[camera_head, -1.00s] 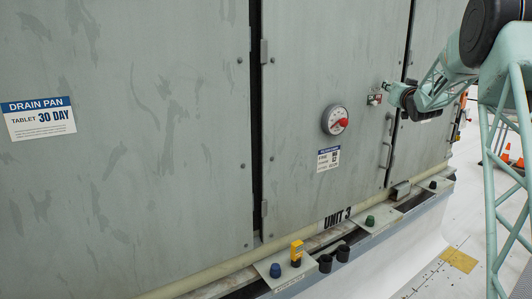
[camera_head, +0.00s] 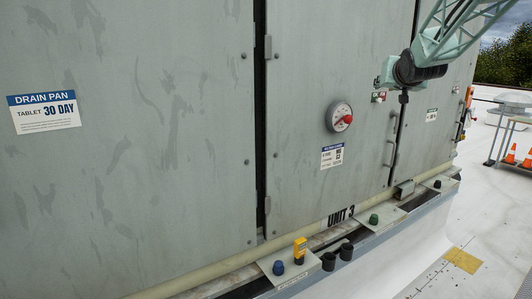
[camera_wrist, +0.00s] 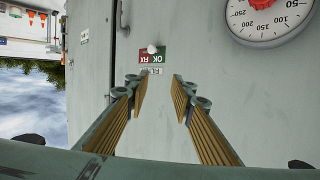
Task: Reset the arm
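My arm enters from the top right in the head view, with its dark wrist in front of the unit's right-hand door (camera_head: 300,100). My gripper (camera_wrist: 158,88) shows in the wrist view with its two gold-padded fingers apart and nothing between them. Beyond the fingertips, on the grey panel, is a small switch with a whitish knob (camera_wrist: 151,49) over a red and green OK/FIX label (camera_wrist: 153,58). The wrist view appears upside down. The label also shows just below my wrist in the head view (camera_head: 378,97). I cannot tell the exact gap between fingertips and panel.
A round gauge (camera_head: 339,117) with a red centre and a door handle (camera_head: 392,140) are near the wrist. A ledge (camera_head: 330,252) below carries a yellow device (camera_head: 300,249) and several knobs and caps.

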